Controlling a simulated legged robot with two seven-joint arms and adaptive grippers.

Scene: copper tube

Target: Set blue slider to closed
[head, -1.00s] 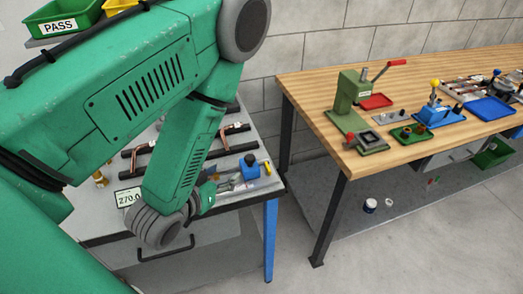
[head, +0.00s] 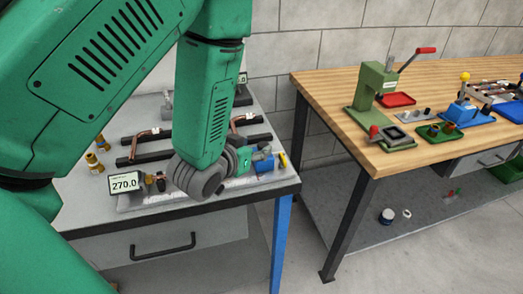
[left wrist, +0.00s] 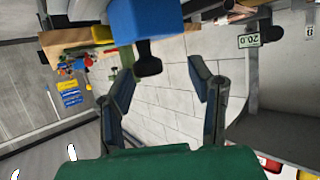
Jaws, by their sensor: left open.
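The blue slider block (head: 263,161) is at the right front part of the grey workbench (head: 215,207). In the left wrist view the blue block (left wrist: 145,20) is large at the top, with a black knob (left wrist: 147,62) sticking out of it toward the fingers. My left gripper (head: 246,163) is just left of the block in the head view, partly hidden by my own wrist. The left wrist view shows its two fingers (left wrist: 162,85) spread apart with nothing between them; the knob sits just beyond and above the gap. My right gripper is not in view.
Copper tubes (head: 152,133) rest on black bars on the grey bench. A wooden bench (head: 335,100) with a green press (head: 377,90) stands to the right, across a floor gap.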

